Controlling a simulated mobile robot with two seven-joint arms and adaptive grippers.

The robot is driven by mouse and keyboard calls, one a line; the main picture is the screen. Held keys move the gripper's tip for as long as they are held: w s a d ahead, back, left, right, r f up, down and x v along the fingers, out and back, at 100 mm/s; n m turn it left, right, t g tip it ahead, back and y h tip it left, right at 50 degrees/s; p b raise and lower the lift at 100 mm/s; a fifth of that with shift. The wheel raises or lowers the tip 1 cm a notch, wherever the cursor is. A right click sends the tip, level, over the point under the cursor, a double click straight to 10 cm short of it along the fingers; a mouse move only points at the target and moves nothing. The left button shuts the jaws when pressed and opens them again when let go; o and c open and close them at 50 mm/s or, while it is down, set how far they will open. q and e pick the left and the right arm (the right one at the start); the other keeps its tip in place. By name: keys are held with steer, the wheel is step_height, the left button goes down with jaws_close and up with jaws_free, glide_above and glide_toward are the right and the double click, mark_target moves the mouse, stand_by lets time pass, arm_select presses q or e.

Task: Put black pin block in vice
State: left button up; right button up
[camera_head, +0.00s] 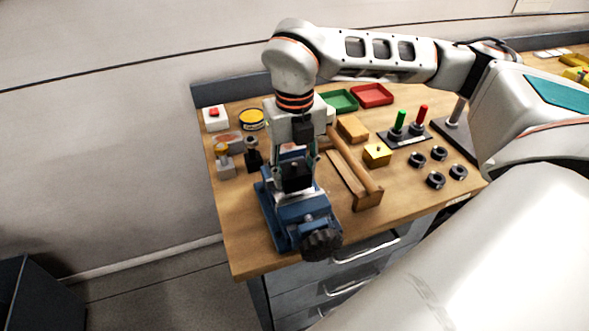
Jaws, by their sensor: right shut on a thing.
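The black pin block (297,177) is a small dark block held between the fingers of my right gripper (296,163). My right gripper points down and is shut on it, directly over the jaws of the blue vice (289,228). The block appears at jaw level, but I cannot tell whether it touches the vice. The vice stands at the table's front left corner, with a dark round knob (321,243) facing the front. My gripper and the block hide part of the vice. My left gripper is not in view.
Small fixtures (224,161) stand left of the gripper.

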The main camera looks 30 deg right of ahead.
arm_select(q)
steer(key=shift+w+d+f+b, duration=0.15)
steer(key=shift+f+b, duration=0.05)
steer(key=shift+b, duration=0.35)
arm_select(e)
steer(key=shift+f, duration=0.95)
steer(key=shift+f, duration=0.25)
arm_select(q)
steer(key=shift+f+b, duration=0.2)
steer(key=shift+b, duration=0.1)
arm_select(e)
steer(key=shift+f, duration=0.1)
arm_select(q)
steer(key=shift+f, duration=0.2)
arm_select(e)
steer(key=shift+f, duration=0.2)
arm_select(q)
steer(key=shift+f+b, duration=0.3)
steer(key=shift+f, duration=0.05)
arm_select(e)
steer(key=shift+f, duration=0.1)
steer(key=o, duration=1.5)
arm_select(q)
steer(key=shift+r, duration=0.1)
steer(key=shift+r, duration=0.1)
